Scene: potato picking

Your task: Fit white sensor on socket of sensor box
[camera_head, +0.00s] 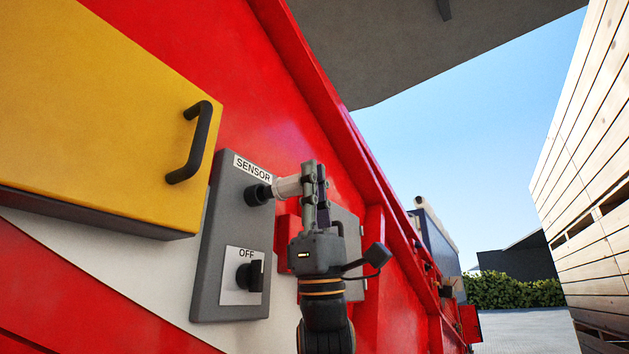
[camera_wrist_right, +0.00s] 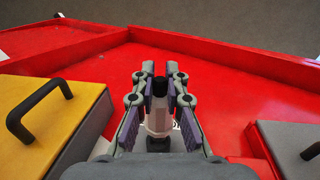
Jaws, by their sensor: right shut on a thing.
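The grey sensor box (camera_head: 232,225) is mounted on the red machine wall, with a SENSOR label above a black round socket (camera_head: 258,195). The white sensor (camera_head: 287,187) lies level in front of the socket, its left end at or very near it; I cannot tell whether it is seated. My right gripper (camera_head: 313,180) is shut on the white sensor from the right side. In the right wrist view, the sensor (camera_wrist_right: 158,122) sits between the fingers (camera_wrist_right: 160,90), with a black round part just beyond it. My left gripper is out of view.
A black knob (camera_head: 250,276) under an OFF label sits lower on the box. A yellow panel (camera_head: 100,110) with a black handle (camera_head: 193,143) is to the left. Another grey box (camera_head: 350,235) stands behind my right gripper. Wooden crates (camera_head: 595,180) stand far right.

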